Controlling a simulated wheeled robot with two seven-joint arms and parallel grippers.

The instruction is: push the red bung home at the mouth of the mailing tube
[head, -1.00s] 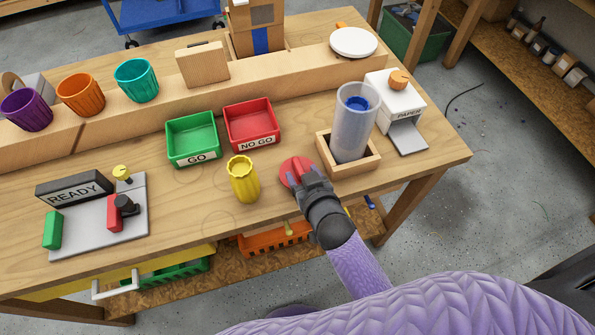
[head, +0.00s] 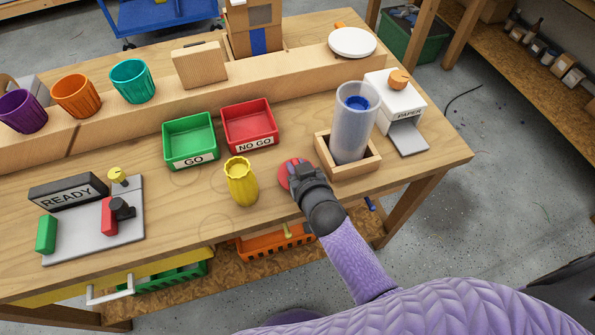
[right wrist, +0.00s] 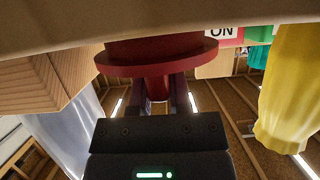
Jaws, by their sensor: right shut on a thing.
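I cannot tell whether the bung touches the tabletop. The mailing tube (head: 350,130), frosted and upright, stands in a square wooden holder (head: 353,170) to the right, apart from the bung. Something blue shows inside its open mouth. My left gripper is not in view.
The yellow cup (head: 241,182) stands close left of my right gripper. The green GO tray (head: 187,160) and red NO GO tray (head: 249,147) lie behind. A white paper dispenser (head: 392,100) stands behind and right of the tube. A wooden ledge (head: 200,98) crosses the back.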

